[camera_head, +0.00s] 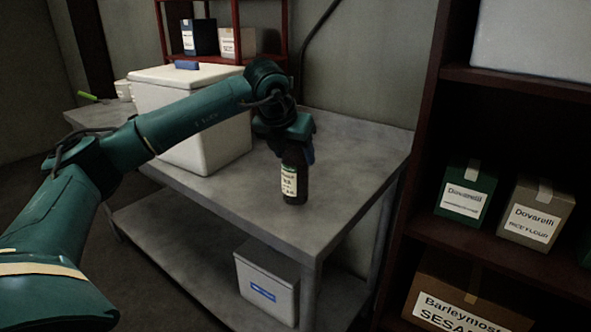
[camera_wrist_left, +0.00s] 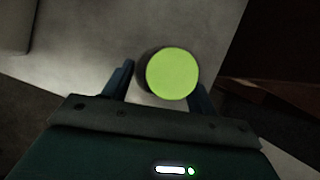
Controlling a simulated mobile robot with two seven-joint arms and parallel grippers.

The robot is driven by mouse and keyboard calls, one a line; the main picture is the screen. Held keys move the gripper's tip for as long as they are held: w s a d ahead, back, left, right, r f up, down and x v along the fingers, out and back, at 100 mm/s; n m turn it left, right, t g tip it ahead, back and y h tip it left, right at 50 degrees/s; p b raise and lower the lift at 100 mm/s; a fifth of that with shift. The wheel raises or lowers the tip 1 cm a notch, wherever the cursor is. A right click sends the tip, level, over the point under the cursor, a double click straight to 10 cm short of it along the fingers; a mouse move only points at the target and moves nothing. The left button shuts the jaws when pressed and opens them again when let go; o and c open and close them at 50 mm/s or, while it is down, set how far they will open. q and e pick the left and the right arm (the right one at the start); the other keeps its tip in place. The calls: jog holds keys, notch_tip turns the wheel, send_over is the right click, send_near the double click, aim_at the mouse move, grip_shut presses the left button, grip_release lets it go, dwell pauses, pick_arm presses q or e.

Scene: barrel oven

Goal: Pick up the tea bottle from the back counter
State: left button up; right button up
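The tea bottle (camera_head: 294,184) is dark with a pale label and stands upright near the front edge of the grey back counter (camera_head: 342,150). My left gripper (camera_head: 297,155) is over the bottle's upper part, coming down from above. In the left wrist view, the bottle's round yellow-green cap (camera_wrist_left: 172,73) shows between the two blue fingers of the left gripper (camera_wrist_left: 161,82). A gap shows between the left finger and the cap; the right finger is close to the cap and partly hidden by it. The gripper looks open around the bottle. My right gripper is not in view.
A large white box (camera_head: 205,125) stands on the counter left of the bottle. A smaller white box (camera_head: 268,280) sits on the lower shelf. A dark red shelf (camera_head: 490,235) with cartons stands at the right. The counter right of the bottle is clear.

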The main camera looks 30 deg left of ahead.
pick_arm(q)
jog(key=c, duration=1.2)
grip_shut()
jog(key=shift+r, duration=0.1)
